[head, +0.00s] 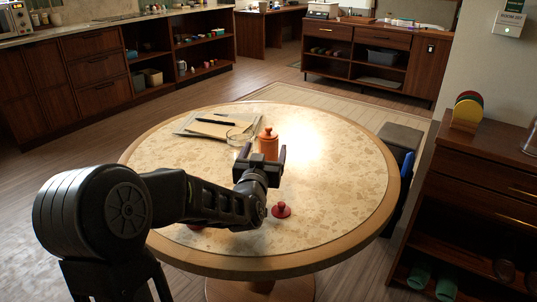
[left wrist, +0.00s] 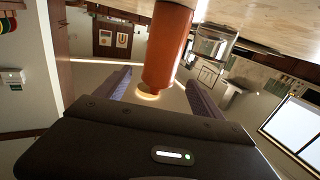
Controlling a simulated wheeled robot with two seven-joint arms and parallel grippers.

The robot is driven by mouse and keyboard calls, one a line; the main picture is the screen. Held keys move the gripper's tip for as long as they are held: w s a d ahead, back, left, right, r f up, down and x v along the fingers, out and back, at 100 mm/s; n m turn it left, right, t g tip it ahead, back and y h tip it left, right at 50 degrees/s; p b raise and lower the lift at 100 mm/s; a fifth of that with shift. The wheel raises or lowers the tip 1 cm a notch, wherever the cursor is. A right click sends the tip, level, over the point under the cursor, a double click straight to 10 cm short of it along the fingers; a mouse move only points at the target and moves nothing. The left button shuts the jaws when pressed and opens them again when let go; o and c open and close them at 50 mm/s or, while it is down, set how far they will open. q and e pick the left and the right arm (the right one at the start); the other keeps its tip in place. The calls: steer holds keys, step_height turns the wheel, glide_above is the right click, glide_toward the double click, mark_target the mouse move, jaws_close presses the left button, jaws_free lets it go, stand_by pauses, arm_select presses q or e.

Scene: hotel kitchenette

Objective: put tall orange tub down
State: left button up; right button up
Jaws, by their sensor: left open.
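The tall orange tub (head: 268,144) stands upright on the round table (head: 340,190), right of the table's middle back. Its lower part is hidden behind my left gripper (head: 264,158). In the left wrist view, which is turned over, the tub (left wrist: 168,45) shows between and beyond the two fingers of the gripper (left wrist: 160,78). The fingers are spread apart, with visible space on both sides of the tub. Whether either finger touches it I cannot tell. My right gripper is not in view.
A clear glass dish (head: 240,136) stands left of the tub, beside a grey tray (head: 187,124) with papers and a black pen (head: 217,122). A small red knobbed piece (head: 281,210) lies in front. The table's right side is clear.

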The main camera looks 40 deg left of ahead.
mark_target(267, 147)
arm_select(q)
steer(key=shift+w, duration=0.1)
steer(key=x, duration=0.5)
steer(key=shift+w+f, duration=0.1)
steer(key=shift+f, duration=0.05)
steer(key=shift+c, duration=0.4)
jaws_close()
stand_by(0.7)
